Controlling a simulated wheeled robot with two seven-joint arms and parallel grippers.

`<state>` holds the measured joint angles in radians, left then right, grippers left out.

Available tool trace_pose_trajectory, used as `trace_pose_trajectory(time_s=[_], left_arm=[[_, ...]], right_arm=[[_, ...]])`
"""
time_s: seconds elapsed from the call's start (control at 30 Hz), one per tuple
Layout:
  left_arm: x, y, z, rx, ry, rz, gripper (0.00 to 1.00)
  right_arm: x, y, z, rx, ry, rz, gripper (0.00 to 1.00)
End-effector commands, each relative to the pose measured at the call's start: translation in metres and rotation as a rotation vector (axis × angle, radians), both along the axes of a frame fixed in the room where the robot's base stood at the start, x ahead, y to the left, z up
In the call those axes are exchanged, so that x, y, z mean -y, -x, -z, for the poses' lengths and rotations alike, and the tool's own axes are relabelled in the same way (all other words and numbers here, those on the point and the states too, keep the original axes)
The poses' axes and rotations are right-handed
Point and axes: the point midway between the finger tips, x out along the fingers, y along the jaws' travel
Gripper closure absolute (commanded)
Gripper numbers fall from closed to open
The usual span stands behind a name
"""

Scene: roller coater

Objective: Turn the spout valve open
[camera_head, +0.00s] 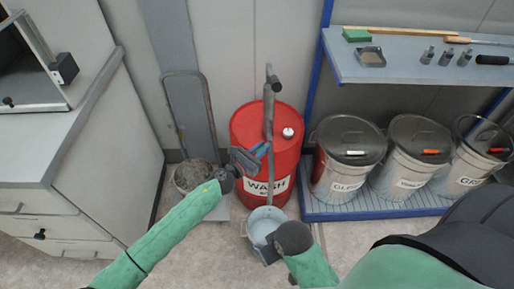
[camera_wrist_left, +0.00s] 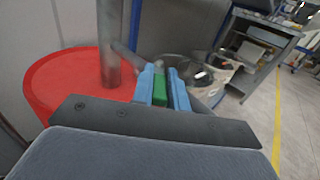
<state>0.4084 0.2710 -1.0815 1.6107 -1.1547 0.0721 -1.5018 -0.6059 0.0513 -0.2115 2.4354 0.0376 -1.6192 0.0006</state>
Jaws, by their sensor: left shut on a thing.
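The red drum (camera_head: 253,128), labelled WASH, stands in the middle of the head view. A grey upright pump pipe (camera_head: 269,110) rises from it, with a bent top. My left gripper (camera_head: 262,150) is at the drum's front, beside the pipe. In the left wrist view its blue fingers (camera_wrist_left: 160,88) are shut on a small green piece, which looks like the spout valve's handle (camera_wrist_left: 160,92). The drum (camera_wrist_left: 70,82) and pipe (camera_wrist_left: 109,45) show there too. A grey bucket (camera_head: 265,217) stands below, in front of the drum. My right gripper (camera_head: 268,255) is at its near rim; its fingers are mostly hidden.
Lidded buckets (camera_head: 347,150) stand on a blue rack at right, under a shelf (camera_head: 400,65) with small tools. A trolley (camera_head: 185,85) with a mop-like bucket is left of the drum. A cabinet (camera_head: 50,160) fills the left side. Some floor in front is clear.

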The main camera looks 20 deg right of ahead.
Motion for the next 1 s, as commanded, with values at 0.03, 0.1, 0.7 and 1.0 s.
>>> trace_pose_trajectory(time_s=[0.03, 0.1, 0.7, 1.0], left_arm=[[0.000, 0.000, 0.000, 0.000, 0.001, -0.001, 1.00], [0.000, -0.001, 0.000, 0.000, 0.000, -0.001, 1.00], [-0.003, 0.001, 0.001, 0.000, 0.000, 0.000, 0.63], [-0.036, 0.017, 0.002, 0.001, -0.002, -0.001, 0.63]], right_arm=[[0.000, 0.000, 0.000, 0.000, 0.000, 0.000, 0.64], [0.000, 0.001, 0.000, -0.001, -0.001, 0.000, 0.64], [0.000, 0.000, 0.002, -0.001, -0.001, 0.001, 0.64], [-0.005, -0.004, 0.012, 0.016, -0.013, -0.006, 0.64]])
